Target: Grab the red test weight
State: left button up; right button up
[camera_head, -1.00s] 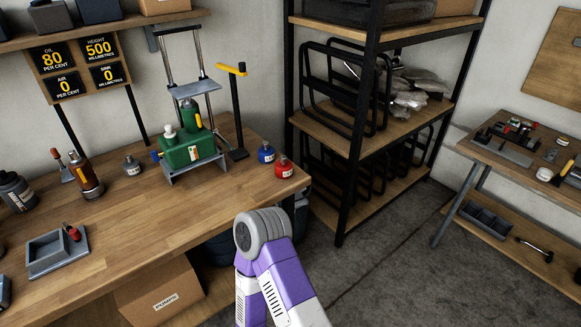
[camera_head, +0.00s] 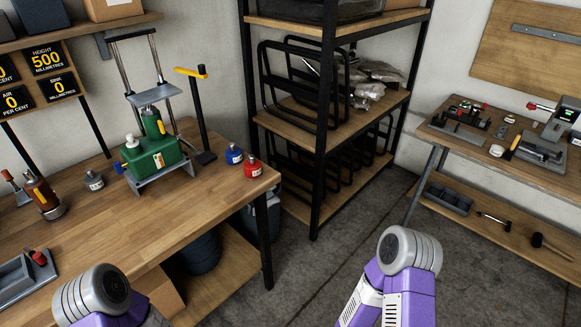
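The red test weight (camera_head: 252,167) is a small red piece with a pale label and a knob on top. It stands upright near the right end of the wooden workbench (camera_head: 190,215). A similar blue weight (camera_head: 234,154) stands just behind and left of it, and a grey one (camera_head: 93,180) is farther left on the bench. Two purple and white arm parts of mine with grey joints show at the bottom, one at the lower left and one right of centre. Neither gripper shows, and nothing touches the red weight.
A green hydraulic jack in a press frame (camera_head: 150,160) and a yellow-handled black lever stand (camera_head: 203,120) are left of the weights. A grey tray (camera_head: 15,275) lies front left. A black-framed shelf (camera_head: 320,125) and second bench (camera_head: 465,150) stand right. Floor between is clear.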

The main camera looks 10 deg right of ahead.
aim_at(252, 167)
jog(key=z, duration=0.5)
jog(key=k, duration=0.6)
jog(key=z, duration=0.7)
jog(key=i, duration=1.05)
jog(key=u, duration=0.9)
jog(key=i, duration=1.15)
jog(key=u, duration=1.45)
jog(key=i, duration=0.25)
